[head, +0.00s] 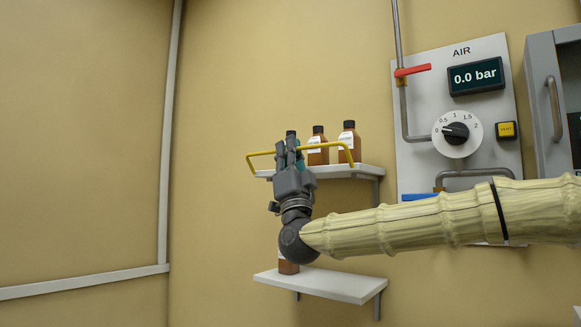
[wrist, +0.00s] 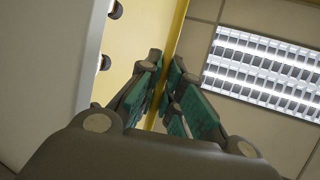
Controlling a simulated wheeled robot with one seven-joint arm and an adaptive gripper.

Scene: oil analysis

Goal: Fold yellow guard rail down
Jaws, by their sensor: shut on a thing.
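The yellow guard rail (head: 325,146) is a thin bent bar standing up around the upper shelf (head: 344,171), above the shelf's surface and in front of the bottles. My gripper (head: 290,148) reaches up from below at the rail's front bar, left of its middle. In the wrist view the rail (wrist: 180,22) runs between the teal-padded fingers of my gripper (wrist: 166,68), which are closed on it. The rail's hinges are not clearly visible.
Brown bottles (head: 318,148) with dark caps stand on the upper shelf; another bottle (head: 288,267) on the lower shelf (head: 338,285) is partly hidden by my arm. The AIR panel (head: 425,122) with knob and red handle is to the right. The left wall is bare.

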